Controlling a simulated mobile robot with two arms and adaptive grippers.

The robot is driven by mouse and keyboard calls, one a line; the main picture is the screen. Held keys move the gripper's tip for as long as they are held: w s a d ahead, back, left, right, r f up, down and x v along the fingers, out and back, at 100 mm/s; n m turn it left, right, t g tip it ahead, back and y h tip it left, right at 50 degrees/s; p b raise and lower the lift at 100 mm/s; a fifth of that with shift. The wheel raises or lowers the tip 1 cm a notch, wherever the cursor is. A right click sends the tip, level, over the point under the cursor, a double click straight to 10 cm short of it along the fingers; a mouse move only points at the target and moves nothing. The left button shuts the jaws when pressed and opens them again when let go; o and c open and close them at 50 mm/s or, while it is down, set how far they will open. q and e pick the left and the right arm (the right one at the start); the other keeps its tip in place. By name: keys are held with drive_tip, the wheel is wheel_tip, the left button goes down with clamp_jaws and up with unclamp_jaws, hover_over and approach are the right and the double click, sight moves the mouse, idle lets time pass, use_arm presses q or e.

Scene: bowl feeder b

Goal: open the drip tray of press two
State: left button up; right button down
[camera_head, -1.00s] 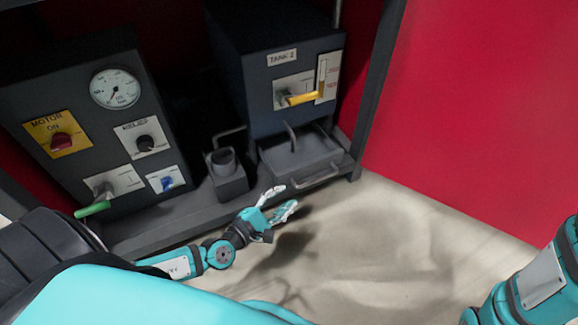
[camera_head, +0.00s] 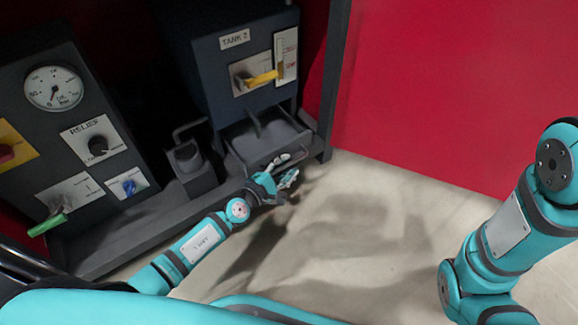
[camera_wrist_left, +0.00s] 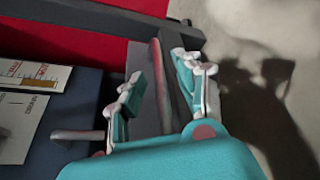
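The drip tray (camera_head: 286,139) is a shallow grey pan under the dark blue tank marked TANK 2 (camera_head: 235,80) in the head view. A bar handle (camera_head: 295,160) runs along its front and is partly hidden by my left gripper. My left gripper (camera_head: 287,170) is at this handle, with its fingers apart. In the left wrist view, the handle (camera_wrist_left: 158,85) lies between the two spread fingers of the left gripper (camera_wrist_left: 160,72). I cannot tell whether either finger touches it. My right gripper is out of the head view; only part of that arm shows at the right.
A yellow lever (camera_head: 262,77) sits on the tank front. A grey cup-like fitting (camera_head: 186,158) stands left of the tray. A panel with a gauge (camera_head: 53,88), relief knob (camera_head: 98,146) and green lever (camera_head: 48,225) is farther left. The floor (camera_head: 350,225) in front is clear.

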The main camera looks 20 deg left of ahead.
use_arm(q)
drive_tip(key=shift+x, duration=1.05)
clamp_jaws()
